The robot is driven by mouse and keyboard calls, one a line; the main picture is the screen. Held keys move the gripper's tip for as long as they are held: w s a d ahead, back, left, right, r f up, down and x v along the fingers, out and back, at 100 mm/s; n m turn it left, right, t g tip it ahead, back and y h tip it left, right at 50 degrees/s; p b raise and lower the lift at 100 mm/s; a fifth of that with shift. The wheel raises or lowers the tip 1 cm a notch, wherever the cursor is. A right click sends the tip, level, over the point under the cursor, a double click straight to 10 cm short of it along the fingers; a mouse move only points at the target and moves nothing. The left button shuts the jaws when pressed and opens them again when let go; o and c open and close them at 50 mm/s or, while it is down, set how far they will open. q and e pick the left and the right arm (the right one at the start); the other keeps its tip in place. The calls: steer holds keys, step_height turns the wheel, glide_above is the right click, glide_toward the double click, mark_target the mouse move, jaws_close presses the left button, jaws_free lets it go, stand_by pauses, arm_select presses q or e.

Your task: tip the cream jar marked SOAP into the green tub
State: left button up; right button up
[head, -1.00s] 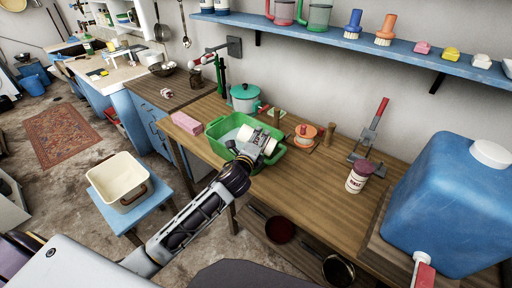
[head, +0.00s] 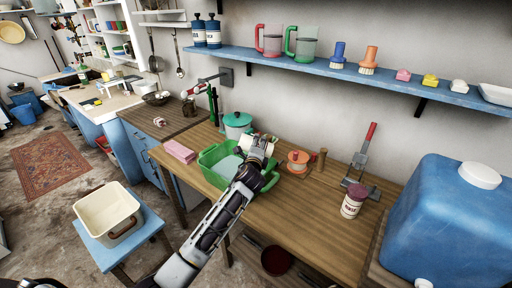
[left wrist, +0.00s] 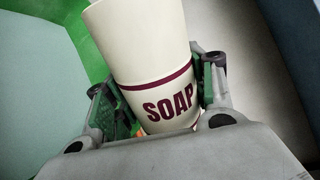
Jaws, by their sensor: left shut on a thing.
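The cream jar marked SOAP (left wrist: 158,80) fills the middle of the left wrist view, with a dark red band above its lettering. My left gripper (head: 258,148) is shut on it, one finger on each side. The jar's upper end runs out of the wrist view, so I cannot tell what is coming out. In the head view the gripper mostly hides the jar, over the green tub (head: 208,157). The tub stands on the wooden bench with a pale surface inside; its green wall also shows in the left wrist view (left wrist: 97,28). My right gripper is not in view.
A jar with a dark red lid (head: 353,201) stands on the bench to the right, near a blue water container (head: 440,220). A lidded pot (head: 237,124) is behind the tub, a pink block (head: 180,151) left of it. A blue shelf (head: 330,66) runs above.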

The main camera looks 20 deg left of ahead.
arm_select(q)
steer(key=shift+n+y, duration=0.3)
steer(key=shift+y, duration=0.2)
steer(key=shift+a+f, duration=0.15)
steer(key=shift+f, duration=2.25)
steer(key=shift+r, duration=0.1)
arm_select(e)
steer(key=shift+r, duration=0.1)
arm_select(q)
steer(key=shift+r+m+p, duration=0.4)
steer(key=shift+r+m, duration=0.05)
steer(key=shift+m, duration=0.45)
steer(key=shift+r+m+y+p, duration=0.1)
steer(key=shift+m+y+p, duration=0.2)
steer(key=shift+m+p, duration=0.15)
steer(key=shift+r+m+p, duration=0.15)
steer(key=shift+m+p, duration=0.2)
steer(key=shift+p, duration=0.15)
steer(key=shift+b, duration=0.8)
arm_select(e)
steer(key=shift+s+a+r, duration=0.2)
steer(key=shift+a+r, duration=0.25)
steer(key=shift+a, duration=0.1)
arm_select(q)
steer(key=shift+m, duration=0.4)
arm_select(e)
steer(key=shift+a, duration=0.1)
